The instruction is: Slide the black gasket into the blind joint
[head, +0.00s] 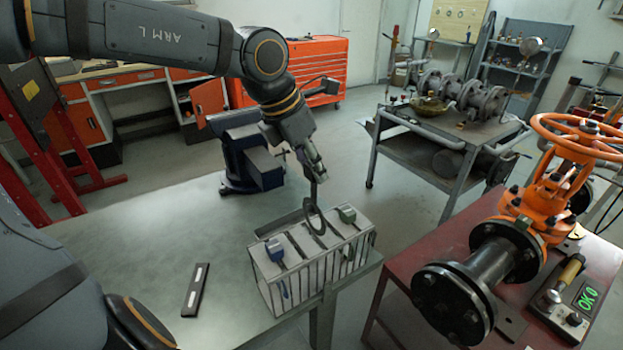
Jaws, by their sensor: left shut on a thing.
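My left gripper (315,177) is shut on the upper tab of a dark ring-shaped gasket (306,214). The ring hangs upright below the fingers at the slotted top of a grey rack (258,256). I cannot tell whether its lower edge is still in a slot or just above it. The orange gate valve (552,190) stands on a dark red bench at the right. Its pipe ends toward me in a black bolted flange joint (452,303), apart from the gripper. The gap in that joint is too small to make out. My right gripper is not in view.
The rack also holds a blue-handled piece (274,250) and a grey-green piece (347,213). A blue vise (250,160) stands behind it on the metal table (150,225). A dark level (195,290) lies at left. A control box (565,308) sits beside the valve.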

